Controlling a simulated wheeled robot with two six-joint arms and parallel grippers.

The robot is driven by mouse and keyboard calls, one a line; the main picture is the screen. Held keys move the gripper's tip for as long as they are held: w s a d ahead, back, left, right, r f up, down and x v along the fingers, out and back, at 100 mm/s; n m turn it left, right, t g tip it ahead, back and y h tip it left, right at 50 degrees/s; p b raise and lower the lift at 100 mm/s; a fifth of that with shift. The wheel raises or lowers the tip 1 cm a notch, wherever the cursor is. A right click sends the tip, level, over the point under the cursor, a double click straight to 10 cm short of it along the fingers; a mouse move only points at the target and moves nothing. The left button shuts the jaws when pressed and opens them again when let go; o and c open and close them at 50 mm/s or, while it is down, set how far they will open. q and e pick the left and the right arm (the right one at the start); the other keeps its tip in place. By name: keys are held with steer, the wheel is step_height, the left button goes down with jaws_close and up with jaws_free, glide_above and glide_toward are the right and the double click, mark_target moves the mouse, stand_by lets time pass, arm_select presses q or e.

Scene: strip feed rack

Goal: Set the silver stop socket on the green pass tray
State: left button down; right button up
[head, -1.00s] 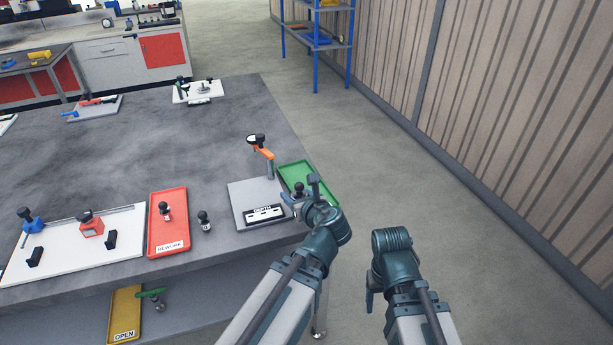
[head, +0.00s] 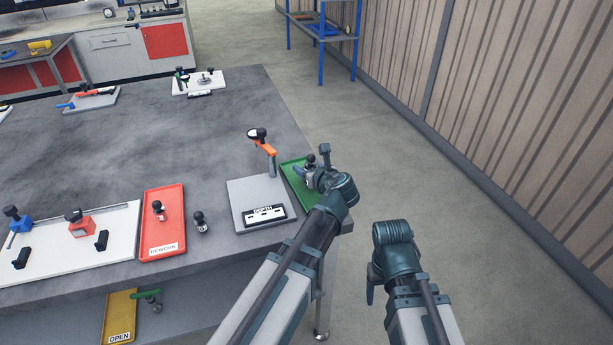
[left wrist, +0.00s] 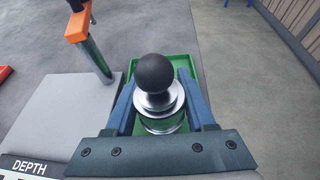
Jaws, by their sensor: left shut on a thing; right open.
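The silver stop socket with a black ball top (left wrist: 158,95) is between the fingers of my left gripper (left wrist: 162,115), which is shut on it. In the head view the socket's dark knob (head: 310,159) shows at my left gripper (head: 308,172). The green pass tray (head: 291,166) lies at the right edge of the table, and the socket is over it. Its green floor and rim also show behind the socket in the left wrist view (left wrist: 184,66). The socket's base is partly hidden, so I cannot tell whether it touches the tray. My right gripper (head: 371,290) is open and empty, off the table.
A grey depth stand (head: 245,195) with an orange-armed post (head: 265,147) stands left of the tray. A red rework tray (head: 170,235) holds one socket (head: 158,210), and another (head: 200,221) stands beside it. The floor right of the table is clear.

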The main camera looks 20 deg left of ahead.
arm_select(q)
steer(key=shift+f+b, duration=0.7)
steer(key=shift+f, duration=0.4)
arm_select(e)
steer(key=shift+d+f, duration=0.15)
steer(key=shift+f, duration=1)
arm_select(q)
steer(key=shift+f, duration=0.1)
steer(key=shift+f, duration=0.15)
steer(key=shift+c, duration=1.2)
jaws_free()
arm_select(e)
steer(key=shift+f, duration=0.15)
arm_select(q)
steer(key=shift+r, duration=0.25)
arm_select(e)
steer(key=shift+r, duration=0.2)
